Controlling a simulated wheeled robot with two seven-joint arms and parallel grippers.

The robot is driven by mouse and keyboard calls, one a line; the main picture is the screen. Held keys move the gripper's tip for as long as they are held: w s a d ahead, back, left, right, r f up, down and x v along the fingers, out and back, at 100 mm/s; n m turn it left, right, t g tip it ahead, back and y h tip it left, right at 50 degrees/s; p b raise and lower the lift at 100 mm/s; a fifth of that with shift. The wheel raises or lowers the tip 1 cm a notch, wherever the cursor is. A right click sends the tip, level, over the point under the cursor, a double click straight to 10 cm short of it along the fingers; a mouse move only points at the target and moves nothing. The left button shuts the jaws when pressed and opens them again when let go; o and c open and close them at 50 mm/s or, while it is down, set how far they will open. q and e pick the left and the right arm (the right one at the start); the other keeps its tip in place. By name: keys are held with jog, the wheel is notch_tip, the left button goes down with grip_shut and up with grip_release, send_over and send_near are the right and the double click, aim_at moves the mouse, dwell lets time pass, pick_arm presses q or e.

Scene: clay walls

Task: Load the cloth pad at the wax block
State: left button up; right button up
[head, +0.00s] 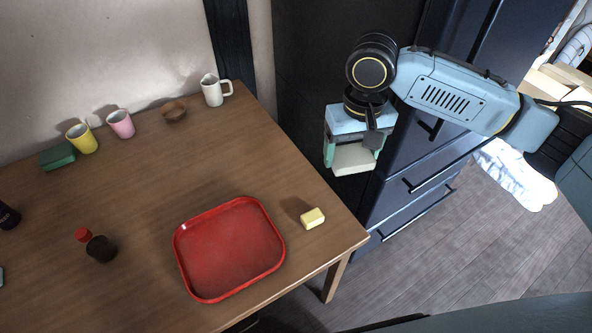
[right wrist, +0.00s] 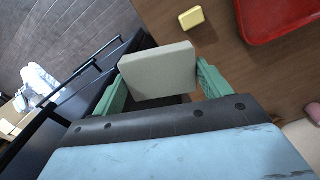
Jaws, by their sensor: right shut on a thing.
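The cloth pad (head: 354,158) is a pale grey-beige block held by my right gripper (head: 353,150), whose green fingers are shut on its two sides. In the right wrist view the pad (right wrist: 158,74) fills the space between the green fingers (right wrist: 160,88). The gripper is in the air off the table's right edge, in front of the dark cabinet. The wax block (head: 312,218) is small and pale yellow and lies on the table right of the red tray. It also shows in the right wrist view (right wrist: 191,18), apart from the pad. My left gripper is not in view.
The red tray (head: 228,249) lies empty on the wooden table (head: 150,185). Cups, a brown ring (head: 174,110) and a green block (head: 57,156) line the back. The dark cabinet (head: 300,100) stands close beside the table.

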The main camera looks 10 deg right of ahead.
aim_at(337, 157)
jog(key=a+f+p, duration=0.1)
jog(key=p, duration=0.1)
jog(key=a+n+p, duration=0.1)
jog(key=a+p, duration=0.1)
jog(key=shift+f, duration=0.35)
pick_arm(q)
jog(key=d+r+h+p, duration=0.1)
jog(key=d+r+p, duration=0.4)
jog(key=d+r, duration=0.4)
pick_arm(e)
jog(key=a+f, duration=0.1)
jog(key=f, duration=0.1)
jog(key=s+a+f+n+b, duration=0.1)
jog(key=a+f, duration=0.1)
jog(key=s+a+f+n, duration=0.1)
jog(key=f, duration=0.2)
jog(key=shift+s+a+f, duration=0.1)
jog(key=shift+s+a, duration=0.15)
jog(key=shift+a, duration=0.05)
notch_tip(337, 157, down, 3)
jog(key=b, duration=0.4)
jog(key=shift+f+b, duration=0.75)
jog(key=shift+b, duration=0.2)
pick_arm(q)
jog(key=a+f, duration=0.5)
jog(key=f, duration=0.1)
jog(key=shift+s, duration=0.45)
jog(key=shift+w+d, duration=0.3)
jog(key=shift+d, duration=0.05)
